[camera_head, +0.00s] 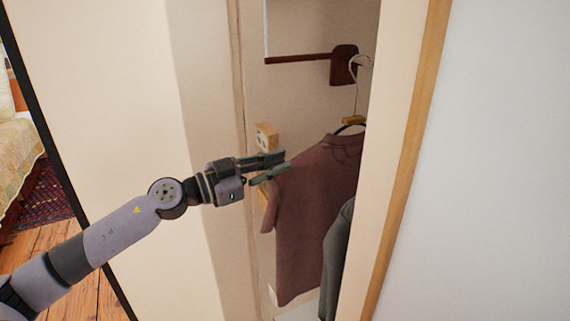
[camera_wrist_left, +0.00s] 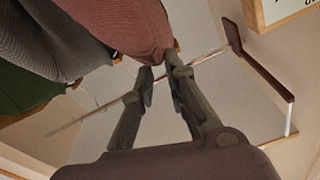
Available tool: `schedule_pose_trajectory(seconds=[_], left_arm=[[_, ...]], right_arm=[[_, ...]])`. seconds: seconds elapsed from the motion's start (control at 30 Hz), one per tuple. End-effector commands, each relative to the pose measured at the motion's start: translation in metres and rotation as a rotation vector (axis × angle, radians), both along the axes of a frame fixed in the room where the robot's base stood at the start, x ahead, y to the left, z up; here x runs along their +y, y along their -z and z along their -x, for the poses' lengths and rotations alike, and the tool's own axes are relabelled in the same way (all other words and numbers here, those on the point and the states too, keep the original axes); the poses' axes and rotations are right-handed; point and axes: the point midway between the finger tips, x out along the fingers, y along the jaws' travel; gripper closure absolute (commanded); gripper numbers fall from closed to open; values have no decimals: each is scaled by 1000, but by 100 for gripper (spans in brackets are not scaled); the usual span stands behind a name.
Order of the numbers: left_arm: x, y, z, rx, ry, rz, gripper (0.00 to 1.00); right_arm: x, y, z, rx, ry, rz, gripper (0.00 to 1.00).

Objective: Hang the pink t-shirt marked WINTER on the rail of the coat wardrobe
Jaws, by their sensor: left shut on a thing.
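The dusky pink t-shirt (camera_head: 315,210) hangs on a dark hanger (camera_head: 350,128) inside the coat wardrobe; its WINTER mark does not show. My left gripper (camera_head: 286,167) is shut on the t-shirt at its left shoulder. The rail (camera_wrist_left: 95,110) runs behind my fingers in the left wrist view. My right gripper is not in view.
A grey garment (camera_head: 337,260) hangs close to the right of the t-shirt. A dark green garment (camera_wrist_left: 25,90) is beyond it in the left wrist view. Pale wardrobe panels (camera_head: 130,110) flank the opening. A small wooden sign (camera_wrist_left: 285,12) is on the wall.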

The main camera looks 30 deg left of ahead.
Motion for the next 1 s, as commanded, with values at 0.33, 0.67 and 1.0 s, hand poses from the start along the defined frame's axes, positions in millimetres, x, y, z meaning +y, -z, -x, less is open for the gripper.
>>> schedule_pose_trajectory(seconds=[0.33, 0.67, 1.0], left_arm=[[-15, -5, -22, -3, 0, 5, 100], [-30, -3, -44, -4, 1, 4, 100], [-45, -3, -67, -3, 1, 4, 100]], right_arm=[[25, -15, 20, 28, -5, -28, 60], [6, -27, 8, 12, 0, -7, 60], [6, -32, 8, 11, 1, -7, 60]])
